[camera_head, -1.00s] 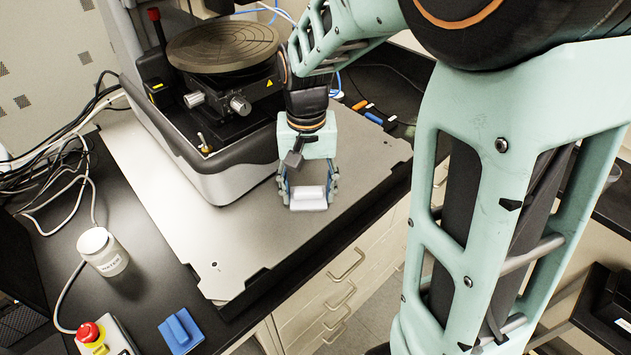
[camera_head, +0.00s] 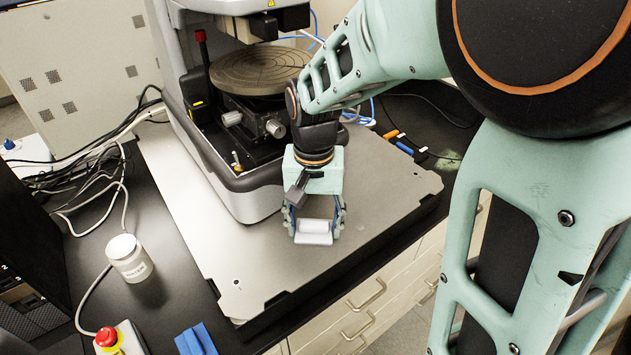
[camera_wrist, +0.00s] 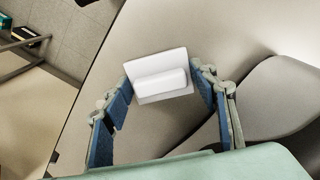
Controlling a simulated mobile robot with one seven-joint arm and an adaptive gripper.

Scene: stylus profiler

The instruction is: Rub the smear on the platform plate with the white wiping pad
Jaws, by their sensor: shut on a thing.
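The white wiping pad (camera_head: 314,232) is a flat white block with a raised grip bar. My gripper (camera_head: 314,216) is shut on it, with a finger on each side. In the wrist view the pad (camera_wrist: 160,72) sits between the blue finger pads of my gripper (camera_wrist: 163,100). The pad is over the front part of the grey platform plate (camera_head: 240,262), close to its surface; I cannot tell whether it touches.
The profiler's round stage (camera_head: 258,70) stands behind my gripper. A white jar (camera_head: 130,258), a red stop button (camera_head: 107,338) and a blue pad (camera_head: 196,341) are at the left front. Screwdrivers (camera_head: 404,146) lie behind the plate on the right. The plate's left front is clear.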

